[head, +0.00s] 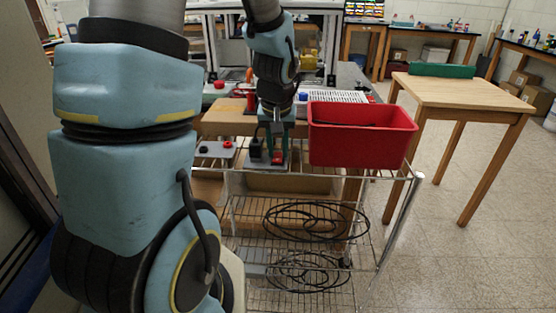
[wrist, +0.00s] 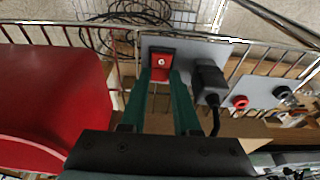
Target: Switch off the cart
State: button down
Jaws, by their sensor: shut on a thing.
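The cart is a wire-shelf cart (head: 300,200) in front of me. In the head view my gripper (head: 277,152) points down at the panel, and the switch is mostly hidden by the fingers.
A red bin (head: 360,140) stands on the cart just right of my gripper; in the wrist view it is at left (wrist: 50,95). Coiled black cables (head: 315,220) lie on the lower shelves. A wooden table (head: 460,92) stands at right. A cluttered bench is behind.

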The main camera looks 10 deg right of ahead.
jog(key=shift+t+b, duration=0.3)
jog(key=shift+b, duration=0.1)
jog(key=c, duration=0.9)
grip_release()
jog(key=v, duration=1.1)
jog(key=shift+a, duration=0.1)
jog(key=shift+a+f, duration=0.1)
jog(key=shift+n+g, duration=0.5)
jog(key=shift+g, duration=0.4)
jog(key=s+a+f, duration=0.1)
jog(key=a+f, duration=0.2)
jog(key=a, duration=0.1)
jog(key=s+a+f, duration=0.2)
jog(key=a+f, duration=0.1)
jog(key=a, duration=0.1)
jog(key=s+a+f, duration=0.2)
jog(key=a+f, duration=0.1)
jog(key=a, duration=0.1)
jog(key=shift+a+f, duration=0.15)
